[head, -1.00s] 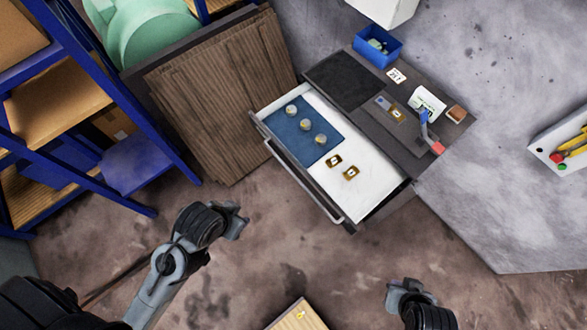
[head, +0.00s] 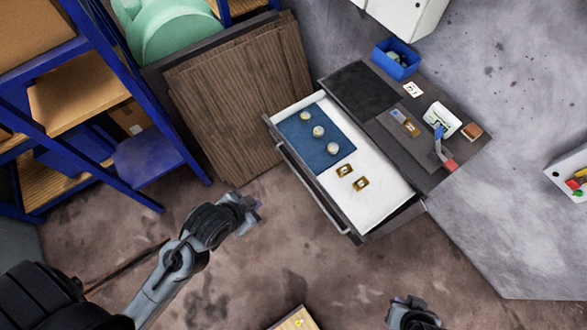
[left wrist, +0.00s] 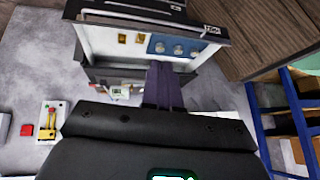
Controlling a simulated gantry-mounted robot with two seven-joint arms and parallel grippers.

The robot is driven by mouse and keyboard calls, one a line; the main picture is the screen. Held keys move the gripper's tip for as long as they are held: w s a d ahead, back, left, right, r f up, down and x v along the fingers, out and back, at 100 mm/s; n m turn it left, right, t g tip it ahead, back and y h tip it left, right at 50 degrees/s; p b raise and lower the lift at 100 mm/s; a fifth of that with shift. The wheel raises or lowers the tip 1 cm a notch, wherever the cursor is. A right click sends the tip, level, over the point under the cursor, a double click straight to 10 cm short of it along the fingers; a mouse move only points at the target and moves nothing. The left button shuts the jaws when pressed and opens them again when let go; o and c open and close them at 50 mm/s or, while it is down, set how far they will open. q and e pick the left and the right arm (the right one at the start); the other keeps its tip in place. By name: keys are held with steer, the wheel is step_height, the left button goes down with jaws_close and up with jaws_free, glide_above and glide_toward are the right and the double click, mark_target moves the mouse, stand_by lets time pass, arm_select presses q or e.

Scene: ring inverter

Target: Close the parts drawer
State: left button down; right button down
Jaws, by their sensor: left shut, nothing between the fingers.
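The parts drawer (head: 378,206) stands pulled out of the dark workbench unit (head: 412,135). It has a white inside, a dark front and a long bar handle (head: 312,190) facing lower left. It also shows in the left wrist view (left wrist: 110,45). My left gripper (head: 256,204) is shut and empty, left of the handle and apart from it in the head view. Its closed fingers show in the left wrist view (left wrist: 163,86). My right gripper (head: 401,302) is at the bottom edge, below the drawer; its finger state is unclear.
A blue mat (head: 300,150) with three round parts and two gold-coloured parts lie in the drawer. A blue bin (head: 382,58) and a lever with a red end (head: 449,164) stand on the unit. Wooden panels (head: 235,90) and blue shelving (head: 140,165) are left. Floor before the drawer is clear.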

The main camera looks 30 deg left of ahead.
arm_select(q)
steer(key=w+d+f+m+t, duration=0.1)
steer(key=w+f+m+t, duration=0.1)
steer(key=w+m+t, duration=0.15)
steer(key=m+t+h+b, duration=0.65)
steer(key=m+b, duration=0.85)
steer(key=b, duration=1.7)
glide_toward(296, 163)
steer(key=shift+g+h, duration=0.3)
steer(key=shift+h, duration=0.15)
steer(key=b+x, duration=0.1)
steer(key=x, duration=0.4)
steer(key=shift+w+a+f, duration=0.1)
steer(key=shift+w+a, duration=0.1)
steer(key=shift+x, duration=0.8)
steer(key=shift+w, duration=0.1)
